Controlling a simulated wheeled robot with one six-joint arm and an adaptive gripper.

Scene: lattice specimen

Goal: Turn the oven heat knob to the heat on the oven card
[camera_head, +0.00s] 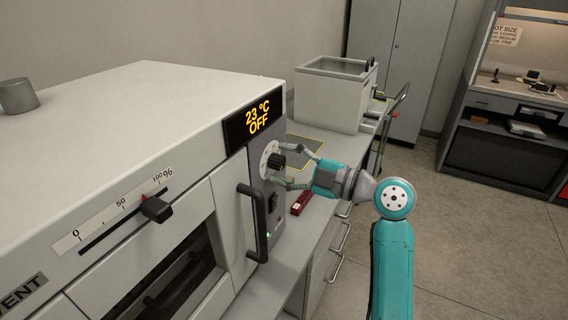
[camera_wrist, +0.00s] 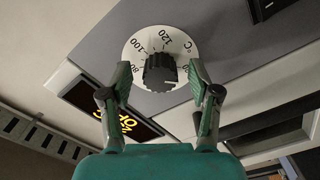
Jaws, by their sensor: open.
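The black oven heat knob (camera_head: 277,161) sits on a round white dial on the grey control panel of the oven (camera_head: 218,150). In the wrist view the knob (camera_wrist: 160,73) shows in front of its dial (camera_wrist: 134,49), which carries 80, 100 and 120 and a °C mark; other numbers are covered by my fingers. My gripper (camera_head: 296,166) is open, its two fingers on either side of the knob, and it also shows in the wrist view (camera_wrist: 160,76). I cannot tell whether the fingers touch it. The display (camera_head: 256,122) reads 23 °C OFF. I see no oven card that I can identify.
A black door handle (camera_head: 254,222) sticks out beside the panel. A vent slider (camera_head: 156,208) is on the oven front. A dark red block (camera_head: 301,202) lies on the counter below my gripper. A white box (camera_head: 330,97) stands behind. Open floor lies at the right.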

